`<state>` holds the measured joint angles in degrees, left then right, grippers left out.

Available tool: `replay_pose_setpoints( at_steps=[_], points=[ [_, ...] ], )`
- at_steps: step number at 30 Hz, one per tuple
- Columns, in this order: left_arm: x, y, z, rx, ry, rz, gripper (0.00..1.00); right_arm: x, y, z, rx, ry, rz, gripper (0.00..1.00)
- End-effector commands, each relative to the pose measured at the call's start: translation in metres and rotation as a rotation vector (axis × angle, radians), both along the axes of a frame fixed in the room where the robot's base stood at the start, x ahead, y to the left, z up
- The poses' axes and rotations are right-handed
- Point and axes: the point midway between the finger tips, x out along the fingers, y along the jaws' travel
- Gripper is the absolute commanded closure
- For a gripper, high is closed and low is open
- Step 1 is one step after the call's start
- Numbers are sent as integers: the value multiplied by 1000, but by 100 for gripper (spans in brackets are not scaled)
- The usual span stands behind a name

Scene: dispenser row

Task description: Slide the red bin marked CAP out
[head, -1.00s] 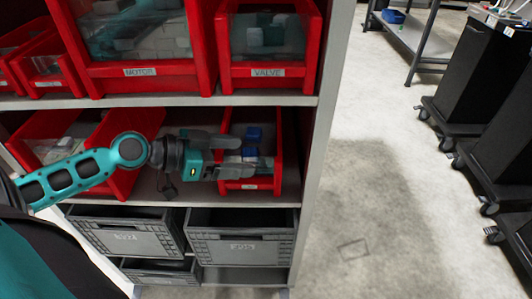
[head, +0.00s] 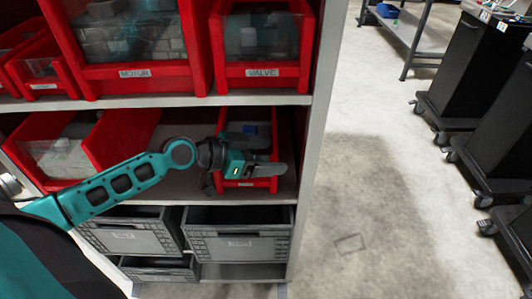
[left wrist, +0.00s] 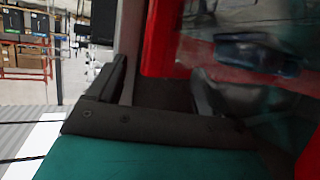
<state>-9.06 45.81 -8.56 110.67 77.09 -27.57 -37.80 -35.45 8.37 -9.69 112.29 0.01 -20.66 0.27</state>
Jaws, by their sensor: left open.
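The small red bin (head: 265,184) stands at the right end of the middle shelf, with blue and grey items inside; its front label is too small to read. My left gripper (head: 275,156) is in front of its front opening, fingers pointing right and apart, hiding part of the bin. In the left wrist view, a red bin wall (left wrist: 160,38) shows between the two spread fingers (left wrist: 158,88); I cannot tell whether either finger touches it. The clear panel and a dark blue item show to the right. My right gripper is not in view.
Red bins marked MOTOR (head: 150,85) and VALVE (head: 262,84) stand on the shelf above. Another red bin (head: 60,150) is left on the same shelf. Grey crates (head: 238,243) stand below. The rack's right post (head: 318,150) is close; floor beyond is open, with black carts.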

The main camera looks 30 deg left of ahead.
Motion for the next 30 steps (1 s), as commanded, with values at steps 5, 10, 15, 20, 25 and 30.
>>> replay_pose_setpoints(
  at_steps=[5,10,15,20,25,30],
  points=[
    [0,0,0,0,0,0,20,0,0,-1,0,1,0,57],
    [0,0,0,0,0,0,36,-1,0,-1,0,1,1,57],
    [-1,0,0,0,1,-2,53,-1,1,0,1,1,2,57],
    [-1,0,0,0,1,-1,68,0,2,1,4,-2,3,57],
    [-1,0,-1,1,2,-1,84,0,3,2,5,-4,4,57],
    [-1,0,-1,2,2,0,100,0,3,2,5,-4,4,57]
  ],
)
